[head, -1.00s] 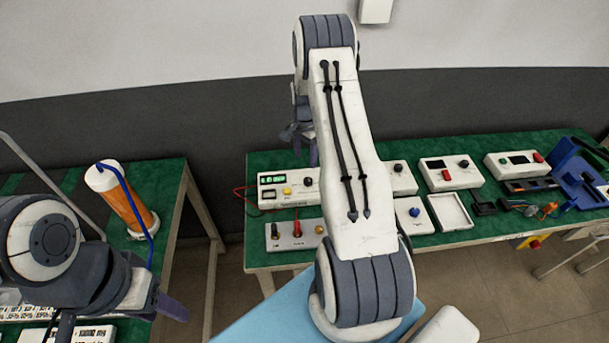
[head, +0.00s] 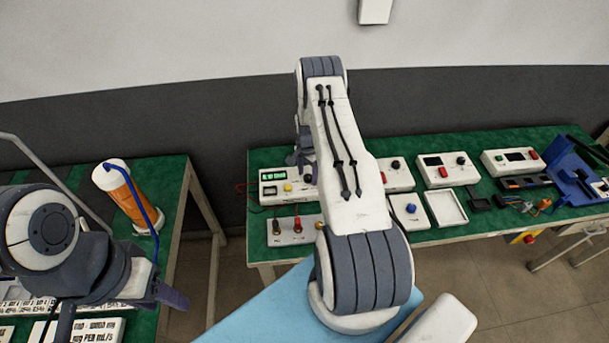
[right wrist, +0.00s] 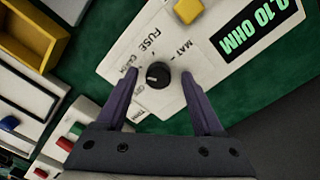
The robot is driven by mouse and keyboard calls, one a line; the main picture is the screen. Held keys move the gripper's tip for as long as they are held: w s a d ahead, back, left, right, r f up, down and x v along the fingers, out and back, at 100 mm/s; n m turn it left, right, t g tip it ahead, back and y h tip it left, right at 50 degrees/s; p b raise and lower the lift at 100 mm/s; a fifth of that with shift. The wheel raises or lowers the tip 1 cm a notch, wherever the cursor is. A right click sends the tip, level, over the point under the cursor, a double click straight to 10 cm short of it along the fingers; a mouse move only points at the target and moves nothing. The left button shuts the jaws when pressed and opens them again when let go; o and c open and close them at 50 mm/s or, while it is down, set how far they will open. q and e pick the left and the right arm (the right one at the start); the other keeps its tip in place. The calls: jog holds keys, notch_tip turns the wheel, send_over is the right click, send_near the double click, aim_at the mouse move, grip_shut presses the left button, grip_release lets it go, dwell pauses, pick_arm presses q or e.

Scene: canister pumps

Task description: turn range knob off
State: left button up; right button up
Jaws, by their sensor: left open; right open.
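The white meter (head: 268,191) with a green display stands at the left end of the back table. In the right wrist view its panel (right wrist: 145,45) is tilted, and the display (right wrist: 258,25) reads 0.10 OHM. A round black knob (right wrist: 157,75) with a light pointer mark sits on the panel near its edge, beside printed labels. My right gripper (right wrist: 160,72) is open, its two fingers on either side of the knob with gaps; contact cannot be told. In the head view my right gripper (head: 302,158) is over the meter's right part. My left gripper (head: 172,292) is open at lower left, away from the meter.
A yellow button (right wrist: 188,10) is on the same panel. A box with several coloured terminals (head: 292,232) stands in front of the meter. More white instrument boxes (head: 445,172) stand to the right. An orange cylinder with a blue tube (head: 125,195) stands on the left table.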

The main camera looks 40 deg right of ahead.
grip_shut()
jog(key=shift+a, duration=0.45)
jog(key=shift+w+d+r, duration=0.1)
jog(key=shift+d, duration=0.5)
jog(key=shift+r, duration=0.1)
grip_release()
jog(key=shift+d, duration=0.1)
jog(key=shift+a, duration=0.2)
